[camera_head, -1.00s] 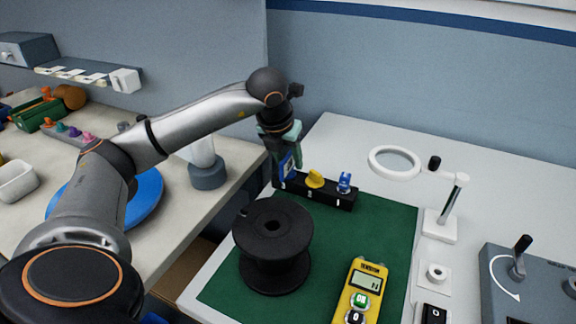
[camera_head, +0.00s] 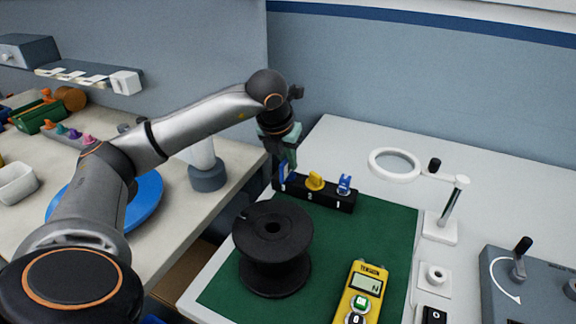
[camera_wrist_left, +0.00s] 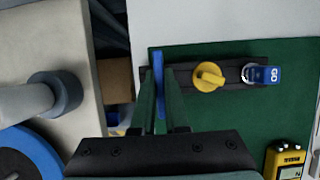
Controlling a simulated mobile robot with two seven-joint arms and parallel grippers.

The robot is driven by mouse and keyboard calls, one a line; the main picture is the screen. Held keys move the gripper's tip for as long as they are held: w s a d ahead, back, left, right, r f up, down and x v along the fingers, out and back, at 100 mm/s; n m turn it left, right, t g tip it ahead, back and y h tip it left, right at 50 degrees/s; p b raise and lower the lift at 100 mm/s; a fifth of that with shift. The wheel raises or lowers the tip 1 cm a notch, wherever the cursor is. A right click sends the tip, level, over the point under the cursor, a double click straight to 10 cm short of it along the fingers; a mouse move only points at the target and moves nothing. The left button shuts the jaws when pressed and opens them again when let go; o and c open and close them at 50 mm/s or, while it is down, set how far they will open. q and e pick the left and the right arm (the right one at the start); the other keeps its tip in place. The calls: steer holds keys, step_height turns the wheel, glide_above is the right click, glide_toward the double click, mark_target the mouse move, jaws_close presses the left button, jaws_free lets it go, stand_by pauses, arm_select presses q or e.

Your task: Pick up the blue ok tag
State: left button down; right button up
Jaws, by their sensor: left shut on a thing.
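My left gripper (camera_head: 285,165) is shut on a blue tag (camera_wrist_left: 158,80) at the left end of the black rack (camera_head: 325,197). The wrist view shows this tag edge-on between the two fingers, so its lettering cannot be read. In the head view the fingers partly hide it, and I cannot tell if it is clear of the rack. Another blue tag (camera_head: 344,184) with white lettering sits at the rack's right end; it also shows in the wrist view (camera_wrist_left: 268,74). A yellow piece (camera_head: 315,180) sits in the middle. My right gripper is not in view.
The rack stands on a green mat (camera_head: 375,235). A black spool (camera_head: 273,245) and a yellow tension meter (camera_head: 362,295) are in front. A magnifier on a stand (camera_head: 395,163) is to the right. A side table with a blue plate (camera_head: 145,198) is left.

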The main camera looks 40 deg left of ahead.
arm_select(q)
steer(key=shift+r, duration=0.6)
step_height(320, 180, up, 2)
steer(key=shift+r, duration=0.2)
steer(key=s+d+r, duration=0.4)
steer(key=s+r, duration=0.5)
steer(key=s, duration=0.4)
steer(key=shift+s+r, duration=0.2)
steer(key=shift+r, duration=0.05)
steer(key=shift+d, duration=0.15)
